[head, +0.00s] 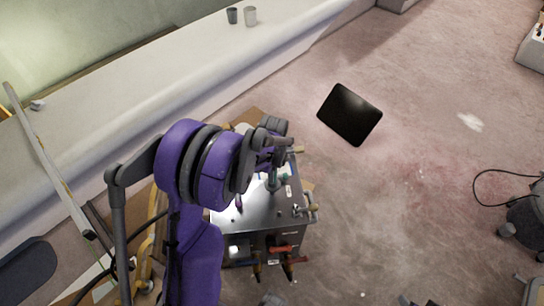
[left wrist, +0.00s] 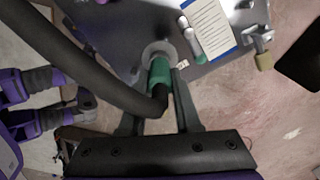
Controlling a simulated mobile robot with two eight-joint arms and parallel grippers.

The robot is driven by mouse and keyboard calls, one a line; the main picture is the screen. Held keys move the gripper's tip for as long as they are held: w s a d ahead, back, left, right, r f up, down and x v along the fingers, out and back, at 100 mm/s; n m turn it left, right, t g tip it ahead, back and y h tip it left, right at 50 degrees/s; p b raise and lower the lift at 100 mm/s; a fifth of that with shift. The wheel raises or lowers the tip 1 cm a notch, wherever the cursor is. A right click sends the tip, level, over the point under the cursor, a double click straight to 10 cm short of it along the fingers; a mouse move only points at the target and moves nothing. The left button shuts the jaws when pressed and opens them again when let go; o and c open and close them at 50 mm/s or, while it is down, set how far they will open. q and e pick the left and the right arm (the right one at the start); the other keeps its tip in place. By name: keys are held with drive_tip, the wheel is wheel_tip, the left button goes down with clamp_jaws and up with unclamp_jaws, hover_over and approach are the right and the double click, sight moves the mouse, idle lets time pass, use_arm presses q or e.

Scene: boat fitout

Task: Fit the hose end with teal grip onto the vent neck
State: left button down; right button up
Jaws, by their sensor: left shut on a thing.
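The hose (left wrist: 75,62) is thick and dark grey. In the left wrist view it sweeps in from the upper left and bends at its teal grip (left wrist: 159,71). My left gripper (left wrist: 160,88) is shut on the teal grip, one finger on each side. The far end of the grip lies over a pale round flange (left wrist: 154,48) on the grey metal panel, where the vent neck appears to be; the grip hides the neck, so I cannot tell whether they are joined. In the head view my left gripper (head: 272,180) is over the box top, partly hidden by its arm. My right gripper is not in view.
A black panel (head: 349,114) lies on the floor. Floor to the right is mostly clear.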

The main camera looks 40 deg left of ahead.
sight(275, 186)
use_arm(q)
drive_tip(key=shift+w+a+f, duration=0.1)
drive_tip(key=shift+w+a, duration=0.4)
drive_tip(key=shift+w, duration=0.05)
drive_tip(key=shift+s+d+f+b, duration=0.15)
drive_tip(key=shift+f+b, duration=0.15)
drive_tip(key=shift+f, duration=0.4)
wheel_tip(275, 186, down, 4)
drive_tip(key=shift+r+b, duration=0.1)
drive_tip(key=shift+b, duration=1.15)
drive_tip(key=shift+r, duration=0.15)
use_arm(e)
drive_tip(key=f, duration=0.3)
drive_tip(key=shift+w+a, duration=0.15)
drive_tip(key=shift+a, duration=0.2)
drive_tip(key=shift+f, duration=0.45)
use_arm(q)
drive_tip(key=shift+f+b, duration=0.25)
drive_tip(key=shift+b, duration=0.05)
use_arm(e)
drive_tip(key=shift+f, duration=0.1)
use_arm(q)
drive_tip(key=shift+f+b, duration=0.55)
drive_tip(key=shift+f, duration=0.05)
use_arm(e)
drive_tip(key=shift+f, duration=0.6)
